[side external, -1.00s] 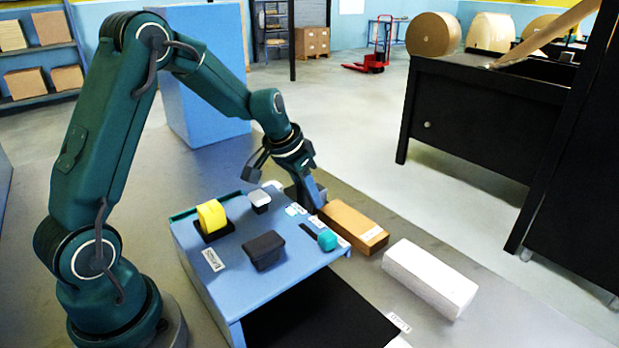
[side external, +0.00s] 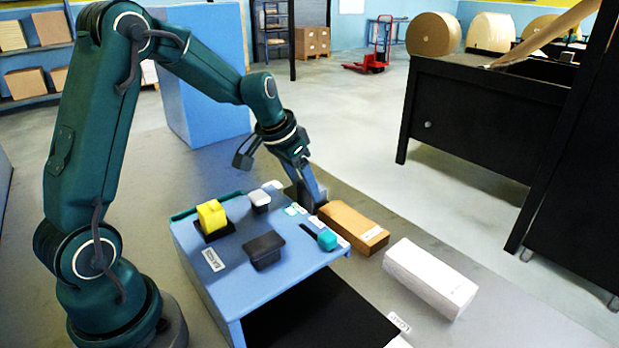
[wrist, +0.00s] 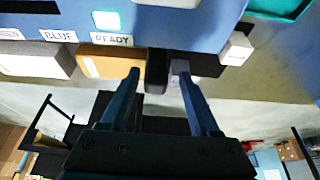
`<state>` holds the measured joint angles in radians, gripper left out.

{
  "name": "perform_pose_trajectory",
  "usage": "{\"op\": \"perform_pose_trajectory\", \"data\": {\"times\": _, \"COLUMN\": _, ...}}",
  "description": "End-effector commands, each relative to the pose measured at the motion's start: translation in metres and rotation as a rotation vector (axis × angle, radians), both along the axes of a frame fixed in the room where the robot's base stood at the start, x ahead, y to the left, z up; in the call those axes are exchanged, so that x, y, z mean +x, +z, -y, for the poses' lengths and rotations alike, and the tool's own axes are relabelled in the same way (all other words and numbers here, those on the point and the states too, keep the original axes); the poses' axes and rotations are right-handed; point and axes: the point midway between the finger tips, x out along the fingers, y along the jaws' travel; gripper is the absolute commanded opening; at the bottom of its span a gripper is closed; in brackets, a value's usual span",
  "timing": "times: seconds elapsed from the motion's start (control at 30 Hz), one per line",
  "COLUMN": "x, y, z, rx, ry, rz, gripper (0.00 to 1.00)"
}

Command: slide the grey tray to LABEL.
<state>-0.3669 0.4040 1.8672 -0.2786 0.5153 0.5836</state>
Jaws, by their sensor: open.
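My gripper (side external: 314,198) points down just past the far edge of the blue table, beside the kraft-brown box. In the wrist view its two fingers (wrist: 158,76) are open and apart. A dark upright piece (wrist: 157,70) shows between them, with a small grey piece touching or very near the right finger. A dark grey block (side external: 293,194) shows behind the gripper in the side view; it is partly hidden, and I cannot tell whether it is the grey tray. A white tag (side external: 213,260) lies on the table's left; its print is too small to read surely.
The blue table (side external: 245,290) carries a yellow block (side external: 211,216), a black block (side external: 264,250), a white-topped block (side external: 259,200) and a teal knob (side external: 327,239). The brown box (side external: 352,228) and a white box (side external: 430,278) stand along its right. A READY tag (wrist: 112,40) faces the gripper.

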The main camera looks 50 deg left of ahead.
Motion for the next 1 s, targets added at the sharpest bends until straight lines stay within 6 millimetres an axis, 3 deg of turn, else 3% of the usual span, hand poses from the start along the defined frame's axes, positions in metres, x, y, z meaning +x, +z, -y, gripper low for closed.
{"op": "perform_pose_trajectory", "data": {"times": 0.2, "x": -0.008, "y": 0.02, "z": -0.001, "rx": 0.002, "ry": 0.001, "rz": 0.003, "gripper": 0.62}}
{"op": "perform_pose_trajectory", "data": {"times": 0.63, "x": -0.007, "y": 0.026, "z": 0.003, "rx": 0.005, "ry": -0.012, "rz": 0.011, "gripper": 0.62}}
{"op": "perform_pose_trajectory", "data": {"times": 0.83, "x": -0.009, "y": 0.067, "z": 0.028, "rx": 0.047, "ry": -0.083, "rz": 0.11, "gripper": 0.62}}
{"op": "perform_pose_trajectory", "data": {"times": 1.0, "x": -0.041, "y": 0.103, "z": 0.063, "rx": 0.07, "ry": -0.149, "rz": 0.181, "gripper": 0.62}}
